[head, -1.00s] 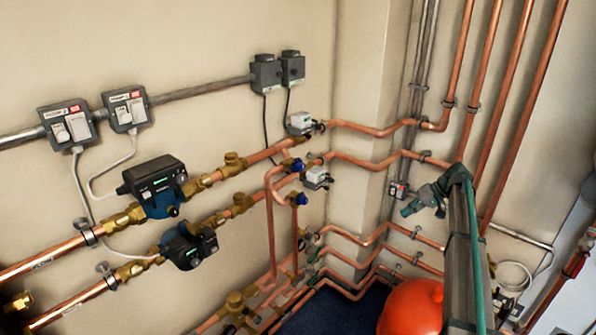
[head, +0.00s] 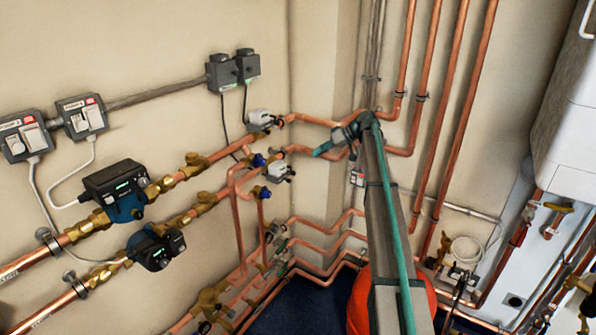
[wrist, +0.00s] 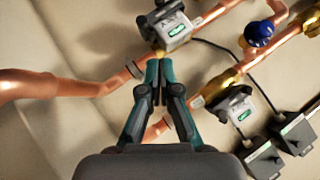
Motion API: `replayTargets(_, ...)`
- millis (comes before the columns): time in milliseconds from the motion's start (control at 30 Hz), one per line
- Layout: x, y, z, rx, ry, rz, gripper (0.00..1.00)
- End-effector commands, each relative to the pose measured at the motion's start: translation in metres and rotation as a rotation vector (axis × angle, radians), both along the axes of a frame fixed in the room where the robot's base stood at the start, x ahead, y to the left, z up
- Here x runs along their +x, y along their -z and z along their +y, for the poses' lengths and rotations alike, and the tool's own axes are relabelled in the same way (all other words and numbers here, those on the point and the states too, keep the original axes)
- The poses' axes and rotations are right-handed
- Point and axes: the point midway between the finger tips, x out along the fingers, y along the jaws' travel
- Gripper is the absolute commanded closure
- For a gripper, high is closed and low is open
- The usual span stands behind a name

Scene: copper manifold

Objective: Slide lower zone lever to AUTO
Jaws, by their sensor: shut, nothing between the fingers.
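The lower zone valve (head: 279,172) is a pale box on the lower of two copper pipes, left of the wall corner in the head view. In the wrist view it shows at the top (wrist: 172,25), with a green label and dark end parts. I cannot tell its lever's position. The upper zone valve (head: 262,120) also shows in the wrist view, right of my fingers (wrist: 240,108). My gripper (head: 318,151) is shut and empty, pointing left towards the lower valve. In the wrist view its tips (wrist: 158,64) appear just below that valve; contact cannot be told.
Copper pipes (head: 312,119) run around the corner close to my gripper. Blue caps (head: 258,160) sit beside the valves. Two grey boxes (head: 222,73) hang above with cables running down. A red vessel (head: 360,300) stands below my arm.

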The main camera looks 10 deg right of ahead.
Motion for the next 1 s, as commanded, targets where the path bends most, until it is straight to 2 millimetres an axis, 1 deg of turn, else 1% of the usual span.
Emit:
replayTargets(167,0.003,0.006,0.011,0.000,-0.001,0.001,1.00)
replayTargets(267,0.005,0.014,0.022,0.000,-0.002,0.003,1.00)
replayTargets(667,0.021,0.057,0.081,0.000,-0.002,0.004,1.00)
replayTargets(700,0.016,0.062,0.082,0.000,0.000,0.004,1.00)
replayTargets(800,0.010,0.074,0.087,0.000,0.001,0.002,1.00)
replayTargets(1000,0.005,0.089,0.092,0.000,0.001,0.002,1.00)
